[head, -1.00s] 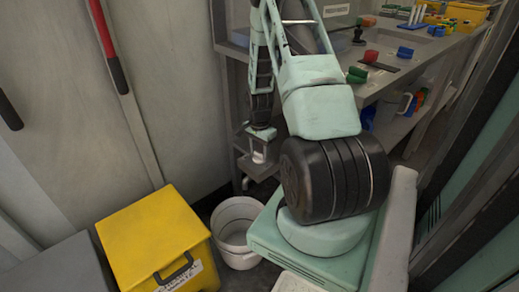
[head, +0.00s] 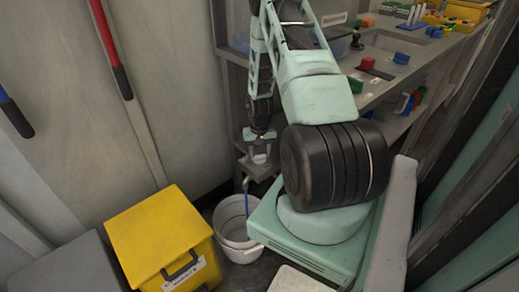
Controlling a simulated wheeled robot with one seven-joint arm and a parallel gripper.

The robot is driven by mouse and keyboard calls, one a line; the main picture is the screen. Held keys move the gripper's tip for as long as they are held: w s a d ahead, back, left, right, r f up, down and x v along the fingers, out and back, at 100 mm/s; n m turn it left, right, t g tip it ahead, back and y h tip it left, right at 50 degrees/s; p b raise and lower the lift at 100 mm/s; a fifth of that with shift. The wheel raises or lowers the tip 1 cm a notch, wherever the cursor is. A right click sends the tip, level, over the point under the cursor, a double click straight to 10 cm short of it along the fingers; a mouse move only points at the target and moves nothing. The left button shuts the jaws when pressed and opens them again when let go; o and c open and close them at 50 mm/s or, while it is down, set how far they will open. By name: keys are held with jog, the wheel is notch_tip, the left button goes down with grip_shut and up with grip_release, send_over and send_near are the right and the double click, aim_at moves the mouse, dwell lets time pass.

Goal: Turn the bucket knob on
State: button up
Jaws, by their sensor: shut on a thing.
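My gripper (head: 260,151) points down at the small tap fixture (head: 246,168) at the near end of the grey bench. It is shut on the small pale knob (head: 260,158) on top of that fixture; the fingers partly hide the knob. A thin blue stream (head: 247,203), which looks like water, runs from the spout down into the white bucket (head: 238,248). The bucket stands upright on the floor below the tap, with its inside partly visible.
A yellow box (head: 160,235) with a black handle stands left of the bucket, beside a grey box (head: 62,268). The grey bench (head: 385,88) holds small coloured parts. A pale wall with red- and blue-gripped bars is at left.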

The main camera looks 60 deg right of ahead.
aim_at(260, 154)
jog(key=n+p, duration=0.2)
jog(key=n, duration=0.3)
jog(key=shift+n, duration=0.4)
dwell(0.3)
jog(key=o, duration=1)
jog(key=shift+r, duration=0.1)
notch_tip(260, 154, up, 12)
jog(key=shift+f+p, duration=0.1)
jog(key=shift+p, duration=0.7)
